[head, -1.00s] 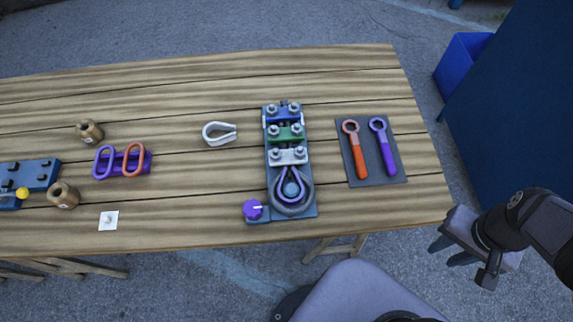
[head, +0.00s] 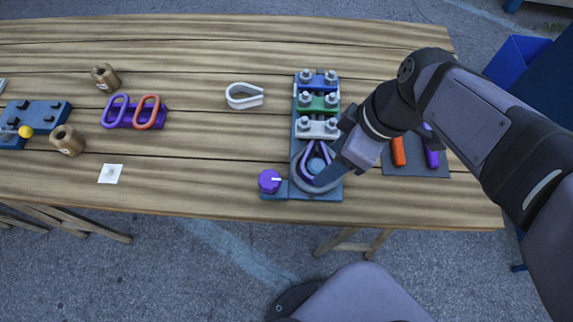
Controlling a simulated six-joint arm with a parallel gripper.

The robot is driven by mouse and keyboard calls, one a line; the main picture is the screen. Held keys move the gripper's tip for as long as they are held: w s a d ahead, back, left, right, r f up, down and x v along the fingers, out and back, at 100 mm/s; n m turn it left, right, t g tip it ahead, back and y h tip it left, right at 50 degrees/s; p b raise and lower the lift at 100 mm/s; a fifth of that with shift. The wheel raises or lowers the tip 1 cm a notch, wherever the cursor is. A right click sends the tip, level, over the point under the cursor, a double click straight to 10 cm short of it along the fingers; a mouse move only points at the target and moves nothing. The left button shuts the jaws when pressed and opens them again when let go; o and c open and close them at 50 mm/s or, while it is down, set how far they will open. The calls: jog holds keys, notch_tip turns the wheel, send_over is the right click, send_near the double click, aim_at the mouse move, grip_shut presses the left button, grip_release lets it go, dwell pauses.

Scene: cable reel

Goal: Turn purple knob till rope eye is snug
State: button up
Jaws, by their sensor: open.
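The purple knob (head: 270,181) with a white pointer line sits at the front left corner of the blue fixture (head: 325,193). The grey rope eye (head: 297,170) loops around a round post (head: 316,166) with a purple lining inside it. Three clamps, blue (head: 318,82), green (head: 318,101) and white (head: 317,127), stand in a row behind the loop.
A white thimble (head: 244,95) lies left of the fixture. Orange (head: 398,152) and purple (head: 432,158) wrenches lie on a dark mat (head: 440,172), partly behind my arm. Purple and orange links (head: 133,113) and wooden spools (head: 67,140) are at the left.

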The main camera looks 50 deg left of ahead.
aim_at(271, 179)
jog(key=s+a+n+g+b, duration=0.1)
jog(key=s+a+n, duration=0.4)
jog(key=s, duration=0.2)
jog(key=shift+x, duration=3.4)
jog(key=shift+s+a+r, duration=0.1)
jog(key=shift+s+a, duration=0.1)
jog(key=c, duration=1.1)
